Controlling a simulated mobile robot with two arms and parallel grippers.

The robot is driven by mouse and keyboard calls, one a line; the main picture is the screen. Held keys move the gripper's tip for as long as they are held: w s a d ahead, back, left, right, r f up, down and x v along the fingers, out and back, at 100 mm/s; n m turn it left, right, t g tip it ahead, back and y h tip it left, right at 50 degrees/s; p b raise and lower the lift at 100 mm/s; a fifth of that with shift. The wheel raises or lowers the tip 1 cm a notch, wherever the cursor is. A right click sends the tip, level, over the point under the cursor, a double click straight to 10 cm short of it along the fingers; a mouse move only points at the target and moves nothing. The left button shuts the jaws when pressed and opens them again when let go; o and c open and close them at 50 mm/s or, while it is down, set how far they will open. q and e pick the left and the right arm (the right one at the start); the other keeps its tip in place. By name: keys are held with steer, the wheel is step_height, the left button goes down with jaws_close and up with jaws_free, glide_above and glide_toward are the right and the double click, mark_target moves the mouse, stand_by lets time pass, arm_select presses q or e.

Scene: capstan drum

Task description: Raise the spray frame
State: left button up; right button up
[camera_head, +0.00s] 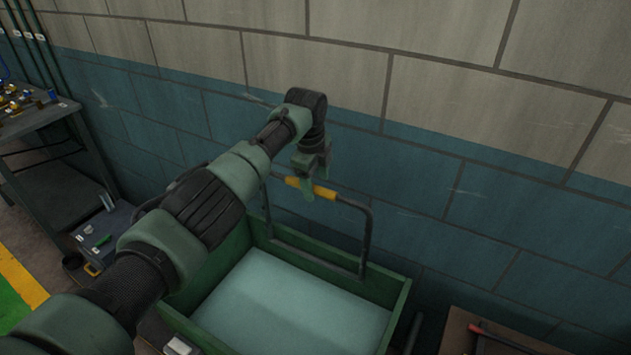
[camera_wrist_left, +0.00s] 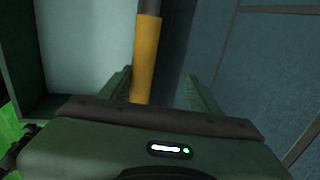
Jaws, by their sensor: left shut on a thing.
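The spray frame (camera_head: 368,232) is a dark bar frame with a yellow grip (camera_head: 324,192) on its top bar. It stands upright at the back of a green tank (camera_head: 402,300) with a pale inside. My left gripper (camera_head: 308,189) reaches down from above and is shut on the yellow grip. In the left wrist view, the yellow grip (camera_wrist_left: 147,55) lies between the fingers of my left gripper (camera_wrist_left: 160,78), nearer the left finger. The frame's left upright is partly behind my arm. My right gripper is not in view.
A tiled wall (camera_head: 440,185) rises close behind the frame. At the left stands a dark workbench (camera_head: 35,120) with small brass-coloured parts, and a grey box (camera_head: 105,232) sits below it. A brown surface with dark and red items (camera_head: 490,335) is at the lower right.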

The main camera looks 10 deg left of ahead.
arm_select(q)
steer(key=shift+w+d+r, duration=0.1)
steer(key=shift+w+r, duration=0.1)
steer(key=shift+r, duration=0.1)
steer(key=r, duration=0.2)
steer(key=s+r+b, duration=0.1)
steer(key=r, duration=0.4)
steer(key=shift+s+a+r+b, duration=0.15)
steer(key=shift+s+a+b, duration=0.1)
steer(key=shift+s+b, duration=0.1)
steer(key=shift+a, duration=0.1)
steer(key=shift+s, duration=0.1)
